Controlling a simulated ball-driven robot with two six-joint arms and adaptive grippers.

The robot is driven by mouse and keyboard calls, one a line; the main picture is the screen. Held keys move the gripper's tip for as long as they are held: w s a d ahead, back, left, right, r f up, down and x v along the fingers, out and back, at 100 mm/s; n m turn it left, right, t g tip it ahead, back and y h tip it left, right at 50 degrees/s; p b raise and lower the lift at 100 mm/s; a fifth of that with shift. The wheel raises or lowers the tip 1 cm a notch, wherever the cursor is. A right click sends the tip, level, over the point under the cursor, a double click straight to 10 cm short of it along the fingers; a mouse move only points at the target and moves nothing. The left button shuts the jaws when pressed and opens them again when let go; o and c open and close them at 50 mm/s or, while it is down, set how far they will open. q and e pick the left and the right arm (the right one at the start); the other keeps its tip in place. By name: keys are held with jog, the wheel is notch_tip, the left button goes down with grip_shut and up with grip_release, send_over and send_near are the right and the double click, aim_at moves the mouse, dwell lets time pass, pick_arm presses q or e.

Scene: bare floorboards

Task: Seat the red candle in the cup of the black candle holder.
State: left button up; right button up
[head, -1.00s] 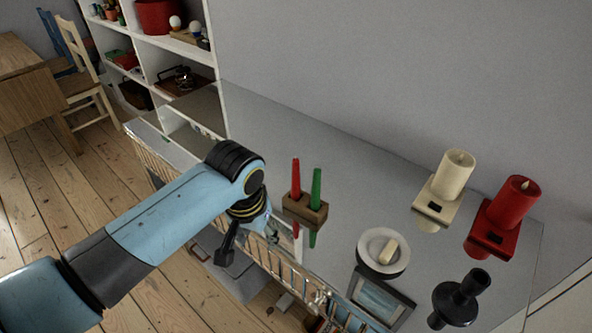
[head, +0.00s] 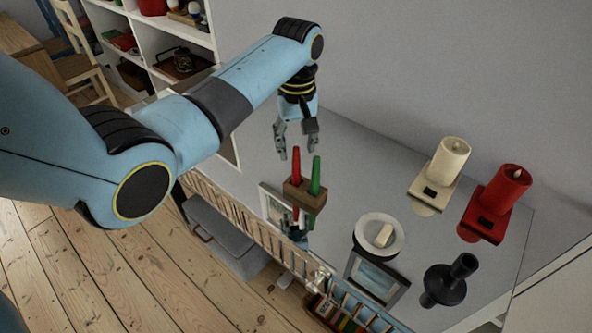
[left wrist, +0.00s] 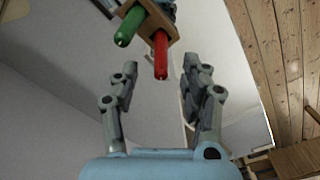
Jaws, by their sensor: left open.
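The slim red candle (head: 296,164) stands upright in a wooden block (head: 305,195), just left of a green candle (head: 315,176). My left gripper (head: 297,150) is open and empty, above and slightly behind the red candle in the head view. In the left wrist view the red candle (left wrist: 161,55) lies ahead between the open fingers (left wrist: 163,80), with the green candle (left wrist: 128,26) to its left. The black candle holder (head: 446,284) stands at the right front of the glossy top, its cup (head: 465,264) empty. My right gripper is not in view.
A white dish (head: 378,249) with a pale piece on it and a dark picture frame (head: 374,282) lie between block and holder. A cream candle (head: 448,160) and a thick red candle (head: 508,187) on square stands are near the wall.

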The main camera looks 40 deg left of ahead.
aim_at(296, 162)
pick_arm(q)
notch_tip(296, 162, down, 6)
jog(key=shift+r, duration=0.1)
jog(key=shift+a, duration=0.1)
grip_shut()
dwell(0.4)
